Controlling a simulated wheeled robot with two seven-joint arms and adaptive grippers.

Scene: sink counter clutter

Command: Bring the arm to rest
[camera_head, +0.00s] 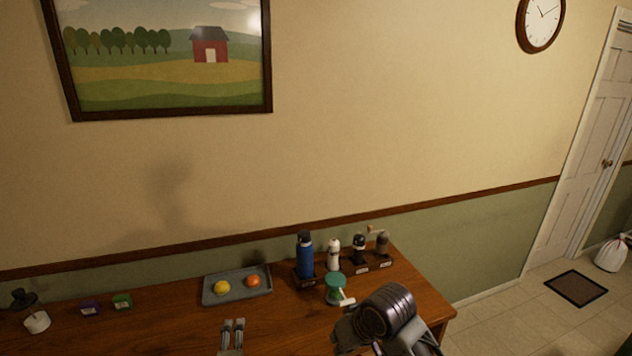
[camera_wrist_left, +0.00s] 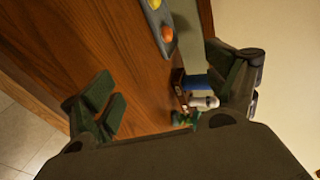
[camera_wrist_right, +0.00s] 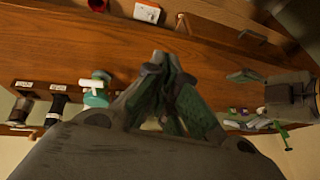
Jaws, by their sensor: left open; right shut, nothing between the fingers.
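My right gripper (camera_wrist_right: 166,80) is shut with nothing between its fingers, which meet in the right wrist view above the wooden counter. In the head view my right arm comes in at the bottom right, over the counter's front right part, and its own wrist largely hides the fingers. My left gripper (camera_wrist_left: 172,92) is open and empty in the left wrist view, its fingers wide apart over the counter. Two grey fingers of it (camera_head: 232,334) also show at the bottom of the head view, in front of the tray. Neither gripper holds anything.
The wooden counter (camera_head: 180,325) bears a grey tray (camera_head: 210,297) with a yellow and an orange fruit. A blue bottle (camera_head: 304,258), a white bottle (camera_head: 333,254), dark grinders and a green-topped item (camera_head: 336,285) stand near my right arm. Small boxes (camera_head: 122,302) sit left.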

